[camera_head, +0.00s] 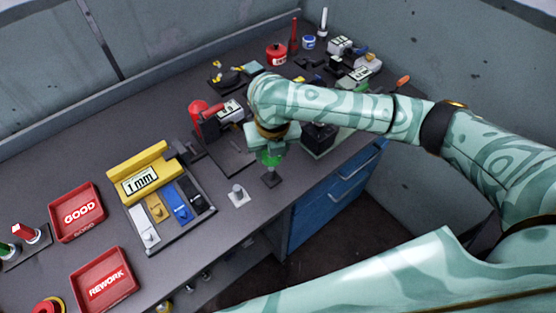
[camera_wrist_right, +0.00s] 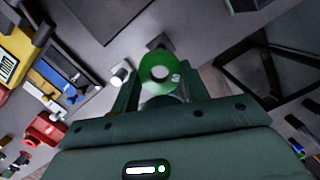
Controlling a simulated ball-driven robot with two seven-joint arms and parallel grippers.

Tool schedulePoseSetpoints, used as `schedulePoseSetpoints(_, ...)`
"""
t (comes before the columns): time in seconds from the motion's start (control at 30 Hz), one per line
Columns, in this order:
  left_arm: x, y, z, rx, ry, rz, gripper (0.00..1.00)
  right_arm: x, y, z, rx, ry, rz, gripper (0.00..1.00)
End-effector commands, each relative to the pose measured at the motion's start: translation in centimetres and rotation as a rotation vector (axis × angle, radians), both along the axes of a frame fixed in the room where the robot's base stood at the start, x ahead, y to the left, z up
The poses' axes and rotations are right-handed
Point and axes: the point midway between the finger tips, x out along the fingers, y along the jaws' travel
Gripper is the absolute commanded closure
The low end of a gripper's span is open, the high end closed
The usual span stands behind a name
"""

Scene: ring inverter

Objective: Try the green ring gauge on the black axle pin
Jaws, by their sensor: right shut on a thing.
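My right gripper (camera_head: 270,147) reaches over the bench and is shut on the green ring gauge (camera_head: 270,159). In the right wrist view the ring (camera_wrist_right: 148,68) lies between the fingertips (camera_wrist_right: 160,84), its round hole facing the camera. The black axle pin (camera_head: 269,180) stands on a small dark base near the bench's front edge, just below the ring in the head view. Ring and pin appear apart, but the exact height gap and alignment cannot be told. My left gripper is not in view.
A yellow 1mm gauge holder (camera_head: 140,181), red GOOD tray (camera_head: 78,212) and red REWORK tray (camera_head: 105,281) are further left. A red-handled tool (camera_head: 200,112) stands behind. The bench's front edge is close.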

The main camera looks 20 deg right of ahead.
Motion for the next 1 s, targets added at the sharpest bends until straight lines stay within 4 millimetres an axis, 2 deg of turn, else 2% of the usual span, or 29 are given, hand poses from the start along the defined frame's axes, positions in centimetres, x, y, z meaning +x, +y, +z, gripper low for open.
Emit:
schedulePoseSetpoints(0.13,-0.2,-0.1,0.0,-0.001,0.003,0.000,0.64,0.6,-0.4,0.0,0.000,0.000,0.187,0.82)
schedulePoseSetpoints(0.3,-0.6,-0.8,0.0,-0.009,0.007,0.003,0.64,0.6,-0.3,0.0,0.000,0.000,0.284,0.82)
schedulePoseSetpoints(0.43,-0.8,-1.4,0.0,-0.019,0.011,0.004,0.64,0.6,-0.3,0.0,-0.001,0.000,0.292,0.82)
schedulePoseSetpoints(0.63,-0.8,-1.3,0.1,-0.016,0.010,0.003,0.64,0.6,-0.3,0.1,0.000,0.000,0.291,0.82)
schedulePoseSetpoints(0.8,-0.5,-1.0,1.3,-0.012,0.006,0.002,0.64,0.6,-0.3,0.4,-0.001,-0.001,0.289,0.82)
schedulePoseSetpoints(1.0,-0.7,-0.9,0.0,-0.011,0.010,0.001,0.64,0.6,-0.3,-2.3,0.000,0.001,0.289,0.82)
